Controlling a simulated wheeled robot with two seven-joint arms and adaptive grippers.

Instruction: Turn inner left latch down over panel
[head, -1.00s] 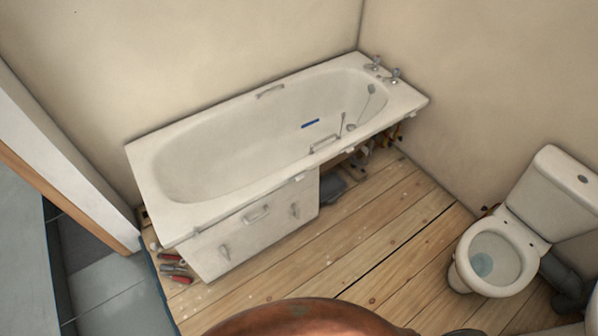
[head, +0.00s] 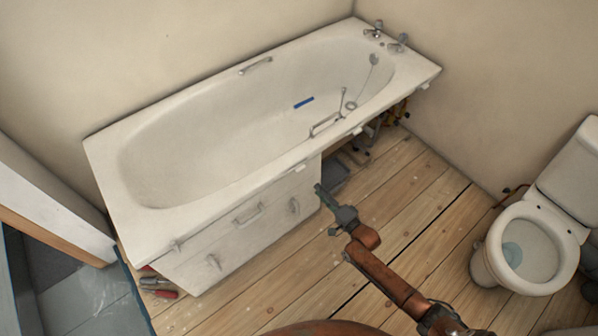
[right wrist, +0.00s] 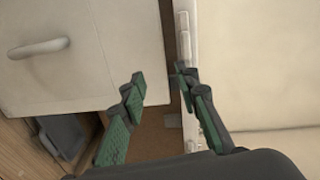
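The white bath panel (head: 235,235) stands under the left part of the bath's front edge, with a bar handle (head: 248,214) on it. A small pale latch (head: 300,168) sits under the bath rim near the panel's upper right corner and looks sideways, along the rim. In the right wrist view a pale strip that looks like this latch (right wrist: 183,25) lies along the rim beside the panel (right wrist: 105,45). My right gripper (head: 319,188) is near the panel's right edge, below the latch. Its green-padded fingers (right wrist: 160,80) are apart, with nothing held between them. My left gripper is out of view.
More pale latches (head: 356,131) sit along the rim to the right, above the open space under the bath. A grey tray (head: 336,175) lies on the floor there. Red-handled tools (head: 158,287) lie at the panel's left end. A toilet (head: 525,250) stands right; floorboards between are clear.

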